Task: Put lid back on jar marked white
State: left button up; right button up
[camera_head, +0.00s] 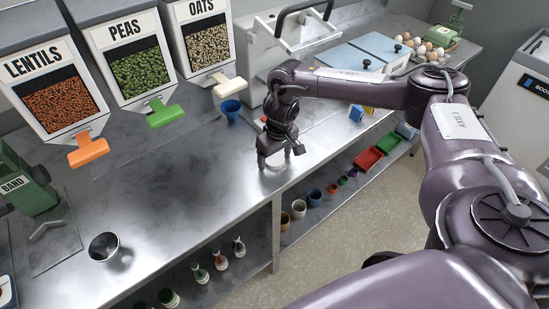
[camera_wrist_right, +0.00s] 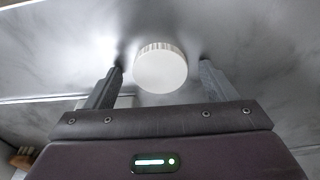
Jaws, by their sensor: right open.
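A round white lid with a ribbed edge (camera_wrist_right: 160,69) lies on the metal counter in the right wrist view. My right gripper (camera_head: 280,158) is open above the counter near its front edge, pointing down. In the wrist view its two fingers stand apart on either side of the lid, with a gap on both sides. I cannot make out a jar marked white in either view. My left gripper is not in view.
Lentils (camera_head: 57,93), peas (camera_head: 137,65) and oats (camera_head: 205,37) dispensers line the back. A metal bowl (camera_head: 104,247) and a blue cup (camera_head: 231,110) stand on the counter. The lower shelf holds small bottles (camera_head: 220,260) and a red bin (camera_head: 368,159).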

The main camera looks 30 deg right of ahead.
aim_at(275, 159)
jog(key=shift+c, duration=0.5)
jog(key=c, duration=0.9)
jog(key=shift+c, duration=0.2)
notch_tip(275, 159, up, 10)
